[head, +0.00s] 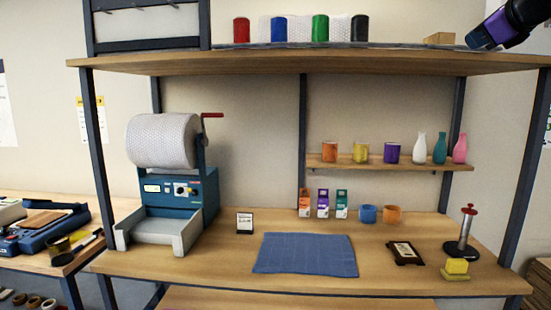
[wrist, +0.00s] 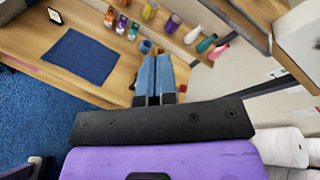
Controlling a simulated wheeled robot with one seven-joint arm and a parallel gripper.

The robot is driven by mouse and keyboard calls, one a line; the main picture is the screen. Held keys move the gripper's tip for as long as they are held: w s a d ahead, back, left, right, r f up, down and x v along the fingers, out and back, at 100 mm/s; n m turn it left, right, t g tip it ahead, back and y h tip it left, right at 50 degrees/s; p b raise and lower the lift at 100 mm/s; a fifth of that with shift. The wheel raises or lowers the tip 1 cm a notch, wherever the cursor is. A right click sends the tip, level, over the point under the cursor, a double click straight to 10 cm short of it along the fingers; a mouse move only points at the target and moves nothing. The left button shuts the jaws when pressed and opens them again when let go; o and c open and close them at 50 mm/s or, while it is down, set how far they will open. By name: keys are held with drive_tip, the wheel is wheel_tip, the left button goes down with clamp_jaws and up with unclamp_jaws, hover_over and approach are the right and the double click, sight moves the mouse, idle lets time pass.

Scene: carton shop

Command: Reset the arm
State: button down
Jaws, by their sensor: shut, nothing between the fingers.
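My gripper shows in the wrist view (wrist: 154,85), its two blue fingers side by side and shut with nothing between them. Past the fingertips lie the workbench and a small shelf of cups and vases, some way off. In the head view, part of my arm with a purple section shows at the top right corner, in front of the upper shelf's right end. The fingertips cannot be made out there.
The workbench (head: 220,270) holds a blue cloth (head: 305,254), a paper roll machine (head: 180,190), small boxes, cups and a red-topped stand (head: 465,235). The small shelf (head: 380,165) carries cups and vases. Coloured cans line the upper shelf (head: 270,65). White rolls (wrist: 282,148) show at the wrist view's lower right.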

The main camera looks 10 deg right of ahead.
drive_tip(key=s+a+f+n+g+y, duration=0.25)
drive_tip(key=s+a+f+n, duration=0.25)
drive_tip(key=a+f+n, duration=0.6)
drive_tip(key=s+a+f+n+g+h, duration=0.1)
drive_tip(key=s+a+f+n+g, duration=0.2)
drive_tip(key=s+f+n, duration=0.6)
drive_tip(key=s+a+f+n+g+h, duration=0.1)
drive_tip(key=s+a+f+n+g, duration=0.3)
drive_tip(key=s+a+f+n, duration=0.4)
wheel_tip(320, 180, down, 4)
drive_tip(key=shift+s+f+n, duration=0.2)
drive_tip(key=shift+s+n, duration=0.3)
drive_tip(key=shift+s, duration=0.55)
drive_tip(key=c, duration=1.8)
unclamp_jaws()
drive_tip(key=shift+a, duration=0.1)
drive_tip(key=shift+c, duration=0.2)
